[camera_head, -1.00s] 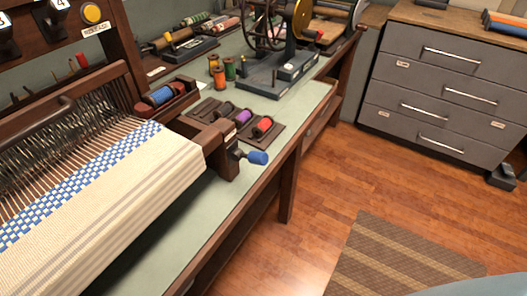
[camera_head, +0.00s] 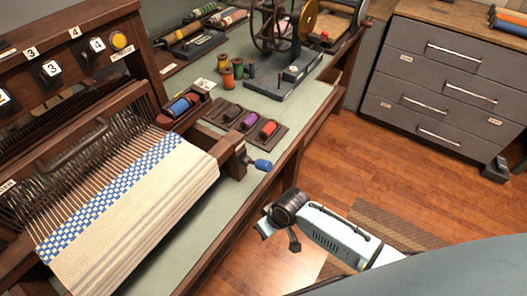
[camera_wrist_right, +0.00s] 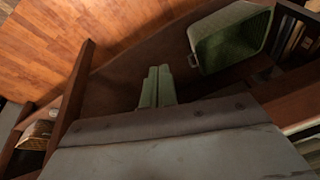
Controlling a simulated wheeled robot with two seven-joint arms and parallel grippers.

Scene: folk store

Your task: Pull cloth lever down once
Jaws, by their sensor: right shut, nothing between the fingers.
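The loom (camera_head: 75,30) stands at the left of the head view with a cream and blue cloth (camera_head: 130,225) on it. A short lever with a blue knob (camera_head: 262,164) sticks out from the loom's right front corner. A dark curved handle bar (camera_head: 72,145) lies across the loom above the cloth. No readable label shows which is the cloth lever. My right gripper (camera_wrist_right: 157,70) is shut and empty in the wrist view, below table level beside a green bin. In the head view my right arm is right of and below the blue knob, apart from it. My left gripper is not in view.
A tray of spools (camera_head: 247,122) and a wheeled machine (camera_head: 285,60) stand farther along the table. The green bin (camera_wrist_right: 232,40) sits on the shelf below. A drawer cabinet (camera_head: 440,80) stands at the right. The floor (camera_head: 340,165) in between is clear.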

